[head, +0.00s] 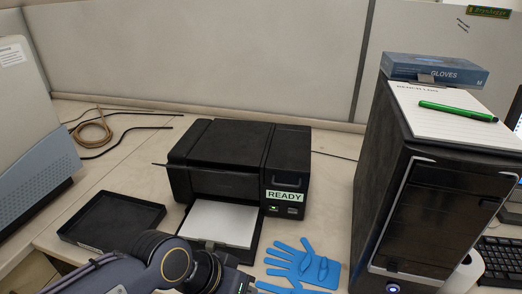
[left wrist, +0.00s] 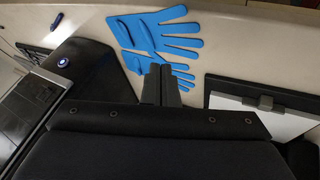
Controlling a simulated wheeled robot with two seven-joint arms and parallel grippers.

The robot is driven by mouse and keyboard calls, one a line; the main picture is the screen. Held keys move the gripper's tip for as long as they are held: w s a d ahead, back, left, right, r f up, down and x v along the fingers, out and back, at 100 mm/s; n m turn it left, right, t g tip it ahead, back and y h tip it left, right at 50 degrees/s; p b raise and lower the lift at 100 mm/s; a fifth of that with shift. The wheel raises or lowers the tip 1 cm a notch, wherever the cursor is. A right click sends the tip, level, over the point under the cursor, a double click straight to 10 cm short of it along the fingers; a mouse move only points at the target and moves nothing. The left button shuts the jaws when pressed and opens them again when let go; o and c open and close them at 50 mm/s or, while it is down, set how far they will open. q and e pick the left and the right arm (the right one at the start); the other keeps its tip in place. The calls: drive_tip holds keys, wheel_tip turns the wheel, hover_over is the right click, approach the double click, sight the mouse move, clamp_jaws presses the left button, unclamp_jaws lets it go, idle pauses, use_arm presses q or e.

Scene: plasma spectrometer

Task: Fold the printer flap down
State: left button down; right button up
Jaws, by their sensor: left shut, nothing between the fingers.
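The black printer (head: 240,160) stands on the table with a green-lit READY label (head: 284,196) on its front. A tray (head: 254,255) with white paper (head: 220,223) sticks out from its front. The tray and paper also show at the right of the left wrist view, with a dark tab (left wrist: 265,102) at the edge. I cannot tell which part is the flap. My left arm comes in low in the head view, in front of the tray. My left gripper (left wrist: 161,72) is shut and empty, near the blue gloves and apart from the tray. My right gripper is out of view.
Blue gloves (head: 302,264) lie right of the tray. A black shallow tray (head: 112,218) lies left of the printer. A black tower (head: 430,205) stands at right, bearing a notepad, green pen (head: 457,111) and glove box (head: 435,70). A tube and cables lie behind left.

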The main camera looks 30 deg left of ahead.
use_arm(q)
drive_tip(key=shift+s+d, duration=0.1)
drive_tip(key=w+a+r+n+g+y+p, duration=0.1)
drive_tip(key=w+a+r, duration=0.3)
drive_tip(key=r, duration=0.5)
drive_tip(key=w+a+r+n+g+y+p, duration=0.1)
drive_tip(key=w+a+r+g+p, duration=0.1)
drive_tip(key=w+a+r, duration=0.3)
drive_tip(key=w+a+r+g+y+p, duration=0.1)
drive_tip(key=w+a+r, duration=0.4)
drive_tip(key=w+r, duration=0.6)
drive_tip(key=shift+a+r+n+g+y+p, duration=0.25)
drive_tip(key=shift+r+n+g+y+p, duration=0.2)
drive_tip(key=shift+r, duration=0.5)
drive_tip(key=shift+w, duration=0.1)
drive_tip(key=f+b, duration=0.1)
drive_tip(key=f, duration=0.3)
drive_tip(key=f+b, duration=0.1)
drive_tip(key=f, duration=0.4)
drive_tip(key=shift+w+a+f+b, duration=0.1)
drive_tip(key=shift+w+f+b, duration=0.1)
drive_tip(key=shift+f+b, duration=0.1)
drive_tip(key=s+f, duration=0.2)
drive_tip(key=shift+d+f, duration=0.3)
drive_tip(key=shift+d, duration=0.1)
drive_tip(key=shift+s+d+f, duration=0.15)
drive_tip(key=shift+s+f, duration=0.05)
drive_tip(key=shift+f, duration=0.2)
